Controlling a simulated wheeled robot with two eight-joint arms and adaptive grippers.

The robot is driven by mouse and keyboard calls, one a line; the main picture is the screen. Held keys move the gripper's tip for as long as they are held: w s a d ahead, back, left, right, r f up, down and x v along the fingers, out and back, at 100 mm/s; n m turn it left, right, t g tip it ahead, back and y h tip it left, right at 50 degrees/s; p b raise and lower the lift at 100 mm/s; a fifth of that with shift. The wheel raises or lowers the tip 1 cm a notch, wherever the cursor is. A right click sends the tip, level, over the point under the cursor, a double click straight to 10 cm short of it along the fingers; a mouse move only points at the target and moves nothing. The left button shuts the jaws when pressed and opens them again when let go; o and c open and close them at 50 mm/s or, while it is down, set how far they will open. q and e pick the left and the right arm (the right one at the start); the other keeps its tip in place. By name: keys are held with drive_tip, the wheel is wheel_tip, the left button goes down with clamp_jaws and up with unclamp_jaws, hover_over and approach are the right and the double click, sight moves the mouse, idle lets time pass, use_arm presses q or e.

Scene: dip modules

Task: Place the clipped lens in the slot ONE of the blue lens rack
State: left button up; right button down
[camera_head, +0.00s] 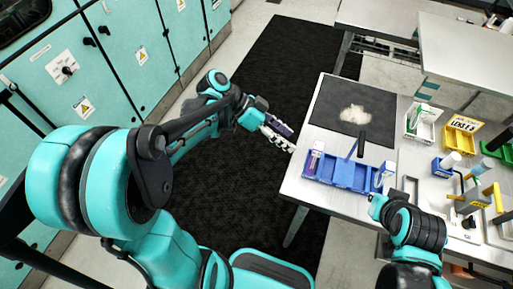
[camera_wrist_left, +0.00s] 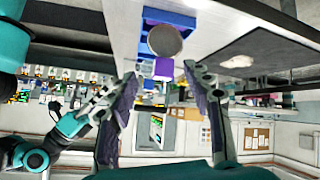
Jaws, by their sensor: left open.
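The blue lens rack (camera_head: 345,175) lies near the left edge of the steel table. A round grey lens (camera_wrist_left: 165,41) with a purple clip (camera_wrist_left: 163,69) shows in the left wrist view, in front of the blue rack (camera_wrist_left: 188,22). In the head view a small purple-and-white piece (camera_head: 315,159), likely this lens, stands upright at the rack's left end; I cannot tell how it is seated. My left gripper (camera_head: 280,134) is open and empty, off the table edge, apart from the rack; its fingers (camera_wrist_left: 160,92) frame the clip from a distance. My right gripper (camera_head: 376,203) is by the rack's right end, its fingers unclear.
A dark mat (camera_head: 340,105) with a pale cloth (camera_head: 354,114) lies behind the rack. A white bin (camera_head: 423,126) and a yellow bin (camera_head: 461,136) stand to the right, with several fixtures crowding the table's right side. The floor left of the table is clear.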

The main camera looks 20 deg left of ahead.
use_arm(q)
drive_tip(key=s+a+f+n+t+y, duration=0.1)
drive_tip(key=s+a+n+t+y, duration=0.4)
drive_tip(key=s+a+n+y, duration=0.3)
drive_tip(key=s+n+y, duration=0.1)
drive_tip(key=n+y, duration=0.1)
drive_tip(key=n, duration=0.2)
drive_tip(key=shift+s, duration=0.25)
drive_tip(key=shift+f, duration=0.15)
drive_tip(key=shift+f, duration=0.2)
